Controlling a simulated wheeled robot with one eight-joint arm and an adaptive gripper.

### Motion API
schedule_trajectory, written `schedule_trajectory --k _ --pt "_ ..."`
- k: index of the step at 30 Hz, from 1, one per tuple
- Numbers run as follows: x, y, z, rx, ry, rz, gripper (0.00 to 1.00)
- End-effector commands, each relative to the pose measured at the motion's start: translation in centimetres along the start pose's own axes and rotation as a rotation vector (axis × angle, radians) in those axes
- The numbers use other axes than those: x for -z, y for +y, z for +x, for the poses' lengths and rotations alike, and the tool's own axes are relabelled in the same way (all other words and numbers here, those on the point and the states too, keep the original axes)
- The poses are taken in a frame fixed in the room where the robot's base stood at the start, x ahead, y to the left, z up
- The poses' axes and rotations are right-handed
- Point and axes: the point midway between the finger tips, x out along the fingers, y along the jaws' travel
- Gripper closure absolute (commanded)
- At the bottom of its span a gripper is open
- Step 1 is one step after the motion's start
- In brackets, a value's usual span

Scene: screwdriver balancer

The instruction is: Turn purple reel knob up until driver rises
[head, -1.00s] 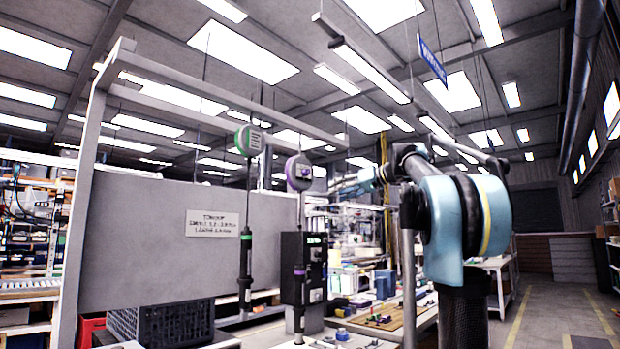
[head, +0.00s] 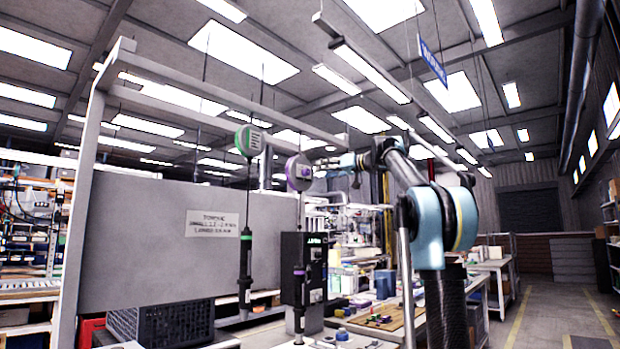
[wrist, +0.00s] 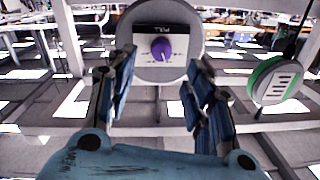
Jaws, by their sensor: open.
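The purple reel (head: 299,172) hangs from the overhead frame, right of the green reel (head: 249,140). Its purple knob (wrist: 162,49) faces me in the wrist view, on a dark-topped label plate of the round grey housing. The purple-banded driver (head: 299,288) hangs upright below its reel. My gripper (wrist: 155,75) is open and empty, with its blue-padded fingers to either side of the knob in the wrist view. I cannot tell how far the fingertips are from the knob; no contact shows. In the head view my gripper is near the purple reel's right side, small and hard to make out.
The green reel (wrist: 278,80) hangs close to the right finger in the wrist view. A green-banded driver (head: 245,265) hangs on its cable. A grey panel with a sign (head: 212,222) stands behind. A dark crate (head: 165,322) and a bench with small parts are below.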

Motion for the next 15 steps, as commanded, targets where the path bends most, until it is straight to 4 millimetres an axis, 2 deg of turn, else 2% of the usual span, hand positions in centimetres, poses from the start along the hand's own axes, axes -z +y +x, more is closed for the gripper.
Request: schedule_trajectory --k 1,9,15 --pt "0.0 -0.1 1.0 0.004 -0.001 0.0 0.52" --pt "0.0 -0.1 5.6 0.003 -0.001 0.0 0.52" --pt "0.0 -0.1 8.0 0.002 -0.001 0.0 0.52"
